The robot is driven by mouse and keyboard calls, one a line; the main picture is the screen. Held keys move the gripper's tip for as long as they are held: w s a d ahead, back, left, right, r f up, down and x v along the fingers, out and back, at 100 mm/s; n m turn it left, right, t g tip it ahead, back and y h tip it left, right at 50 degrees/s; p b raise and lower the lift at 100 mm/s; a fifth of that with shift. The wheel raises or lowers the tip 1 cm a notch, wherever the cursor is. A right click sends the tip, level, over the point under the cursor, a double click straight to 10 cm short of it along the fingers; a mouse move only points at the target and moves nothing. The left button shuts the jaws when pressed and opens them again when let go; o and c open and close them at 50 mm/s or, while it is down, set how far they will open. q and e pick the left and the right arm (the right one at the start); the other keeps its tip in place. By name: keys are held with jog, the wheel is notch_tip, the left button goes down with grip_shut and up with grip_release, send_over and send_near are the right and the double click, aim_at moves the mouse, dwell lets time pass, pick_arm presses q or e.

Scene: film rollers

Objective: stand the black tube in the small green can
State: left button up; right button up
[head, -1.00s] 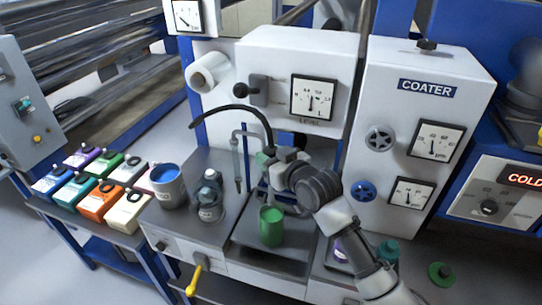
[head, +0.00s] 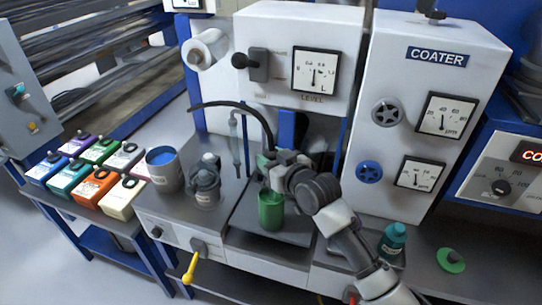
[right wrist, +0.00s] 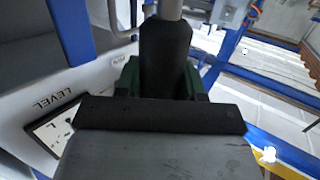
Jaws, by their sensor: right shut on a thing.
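The black tube (head: 236,104) arches from the left down to my right gripper (head: 268,168) in the head view. My right gripper is shut on the tube near its right end. The small green can (head: 271,213) stands upright on the dark grey platform, just below the gripper. The tube's lower end is hidden by the gripper and the can's rim, so I cannot tell whether it is inside the can. In the right wrist view, a black shape (right wrist: 165,60) lies between green parts of the gripper. My left gripper is not in view.
A blue-topped grey can (head: 165,172) and a grey lidded jar (head: 206,184) stand left of the green can. Coloured containers (head: 97,186) fill the left bench. A teal bottle (head: 392,241) stands right of my arm. The coater cabinet (head: 450,100) rises behind on the right.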

jog(key=shift+f+b, duration=2.1)
jog(key=shift+f, duration=1.55)
jog(key=o, duration=1)
jog(key=shift+f, duration=0.1)
jog(key=shift+c, duration=0.2)
